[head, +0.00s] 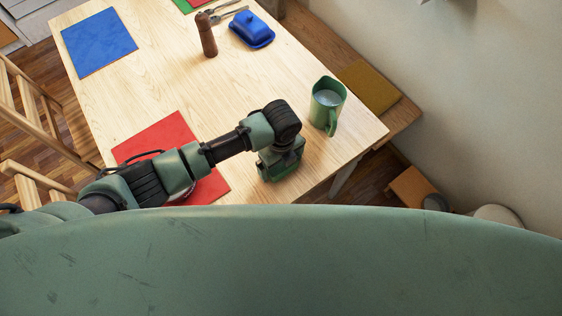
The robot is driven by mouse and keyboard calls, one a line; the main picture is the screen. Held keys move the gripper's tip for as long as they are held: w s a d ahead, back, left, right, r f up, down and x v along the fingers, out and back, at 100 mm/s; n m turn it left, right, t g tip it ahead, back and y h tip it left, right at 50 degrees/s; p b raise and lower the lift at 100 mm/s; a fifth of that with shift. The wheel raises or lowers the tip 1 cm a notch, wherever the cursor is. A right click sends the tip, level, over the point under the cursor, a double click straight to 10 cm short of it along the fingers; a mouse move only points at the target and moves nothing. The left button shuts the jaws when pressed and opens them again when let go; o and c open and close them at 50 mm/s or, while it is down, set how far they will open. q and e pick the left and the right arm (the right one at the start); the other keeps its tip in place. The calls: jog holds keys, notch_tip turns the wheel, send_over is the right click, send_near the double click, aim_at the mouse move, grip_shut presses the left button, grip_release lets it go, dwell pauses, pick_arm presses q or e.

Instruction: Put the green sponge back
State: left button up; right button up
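I cannot make out a green sponge for certain in the head view. My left arm reaches in from the left over the table, and my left gripper (279,165) points down at the table's near right part. I see it from above and behind, so its fingertips, and anything between them, are hidden. Its housing is green too, so a green sponge there would be hard to tell apart. My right gripper is not in view.
A green jug (325,105) stands right of my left gripper on the wooden table (160,80). A red mat (155,140) lies partly under my arm. A blue mat (97,42), pepper mill (207,35) and blue butter dish (251,29) are farther back. The table's middle is clear.

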pick_arm(q)
notch_tip(320, 180, up, 12)
jog(key=shift+r+b, duration=0.15)
jog(key=shift+b, duration=0.35)
